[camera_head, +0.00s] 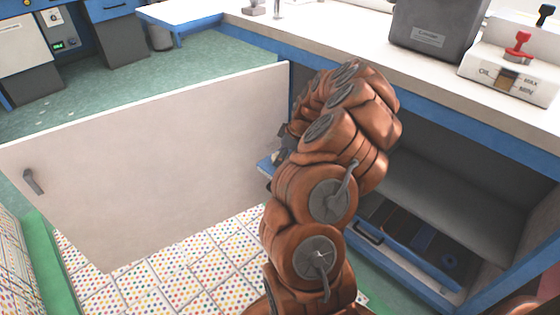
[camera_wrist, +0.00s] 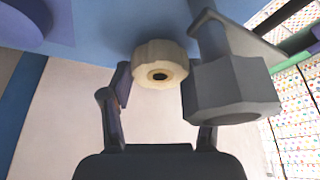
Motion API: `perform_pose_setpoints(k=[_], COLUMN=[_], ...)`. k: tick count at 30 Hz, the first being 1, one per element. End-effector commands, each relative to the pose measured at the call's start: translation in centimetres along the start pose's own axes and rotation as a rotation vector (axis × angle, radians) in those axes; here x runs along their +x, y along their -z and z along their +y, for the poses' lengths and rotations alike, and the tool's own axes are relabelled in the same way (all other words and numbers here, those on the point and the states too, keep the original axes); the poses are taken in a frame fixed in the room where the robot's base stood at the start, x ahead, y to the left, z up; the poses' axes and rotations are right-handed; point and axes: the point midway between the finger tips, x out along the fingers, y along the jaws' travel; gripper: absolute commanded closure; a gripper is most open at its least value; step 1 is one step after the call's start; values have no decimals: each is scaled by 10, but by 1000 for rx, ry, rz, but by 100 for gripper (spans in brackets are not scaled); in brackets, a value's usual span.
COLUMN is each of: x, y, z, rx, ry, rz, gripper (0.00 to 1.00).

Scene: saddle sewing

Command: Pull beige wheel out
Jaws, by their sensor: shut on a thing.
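The beige wheel (camera_wrist: 160,63) is a small, ribbed round knob with a dark hole in its middle, set against a blue panel (camera_wrist: 105,25) in the wrist view. My gripper (camera_wrist: 157,84) is closed around it, with the left finger at the wheel's left side. The right finger's tip is hidden behind a grey faceted part. In the head view my arm covers the wheel, and only a dark bit of my gripper (camera_head: 283,146) shows.
The grey faceted part (camera_wrist: 232,90) sits close to the wheel's right. A white cabinet door (camera_head: 150,165) stands open left of my arm. The open cabinet holds a blue drawer (camera_head: 410,258) at right. A grey canister (camera_head: 430,30) and a white oil box (camera_head: 510,75) stand on the worktop.

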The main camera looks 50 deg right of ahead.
Motion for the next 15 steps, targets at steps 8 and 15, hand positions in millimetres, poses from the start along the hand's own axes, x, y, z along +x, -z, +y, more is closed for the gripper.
perform_pose_setpoints(k=[8, 15], x=[-7, -12], y=[3, 5], z=[0, 0], rx=[0, 1], ry=[-1, -1], rz=[1, 1], gripper=[81, 81])
